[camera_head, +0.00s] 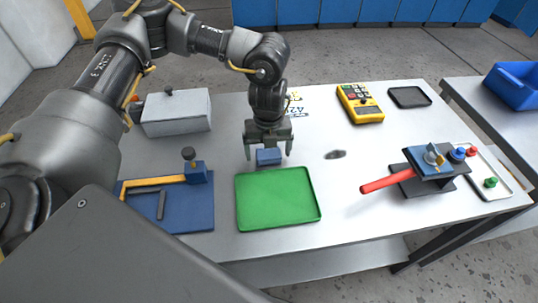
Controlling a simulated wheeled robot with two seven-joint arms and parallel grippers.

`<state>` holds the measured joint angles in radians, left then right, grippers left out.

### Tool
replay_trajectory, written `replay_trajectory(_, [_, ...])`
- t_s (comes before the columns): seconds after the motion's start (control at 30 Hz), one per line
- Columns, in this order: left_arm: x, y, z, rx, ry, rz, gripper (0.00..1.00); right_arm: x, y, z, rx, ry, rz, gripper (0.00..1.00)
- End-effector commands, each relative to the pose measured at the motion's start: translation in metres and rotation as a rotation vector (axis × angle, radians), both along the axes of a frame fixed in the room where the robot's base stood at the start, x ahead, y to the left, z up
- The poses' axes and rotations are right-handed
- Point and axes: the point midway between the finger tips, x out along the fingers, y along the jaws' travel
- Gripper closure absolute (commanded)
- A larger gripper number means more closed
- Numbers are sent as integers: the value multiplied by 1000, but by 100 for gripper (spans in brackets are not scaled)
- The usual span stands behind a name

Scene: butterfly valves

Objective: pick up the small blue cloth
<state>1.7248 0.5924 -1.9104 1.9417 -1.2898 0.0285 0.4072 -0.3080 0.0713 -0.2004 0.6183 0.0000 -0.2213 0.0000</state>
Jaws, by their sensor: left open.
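A small blue block-shaped item (268,157), which looks like the folded blue cloth, lies on the white table just behind the green tray. My left gripper (268,154) is open and points down, with one finger on each side of the blue item. I cannot tell whether the fingers touch it. The upper part of the item is close under the gripper's palm. My right gripper is not in view.
The green tray (277,199) lies directly in front. A blue board with a yellow-handled tool (155,182) is at left, a white box (176,114) behind it. A red-handled valve (430,167) stands right, a yellow meter (360,104) at back.

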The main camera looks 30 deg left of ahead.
Motion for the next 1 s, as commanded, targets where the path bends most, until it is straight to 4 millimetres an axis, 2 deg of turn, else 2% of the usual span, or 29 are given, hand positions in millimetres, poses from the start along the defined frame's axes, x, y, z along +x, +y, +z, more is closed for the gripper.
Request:
replay_trajectory(0.07, [0,0,0,0,0,0,11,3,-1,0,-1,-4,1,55])
replay_trajectory(0.43, [0,-1,1,0,0,-1,58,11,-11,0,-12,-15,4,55])
replay_trajectory(0.77, [0,-1,4,-1,-1,0,59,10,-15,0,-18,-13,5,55])
replay_trajectory(0.87, [1,-1,11,-2,-1,0,59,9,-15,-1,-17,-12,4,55])
replay_trajectory(1.0, [1,0,32,-2,-4,0,59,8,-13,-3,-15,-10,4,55])
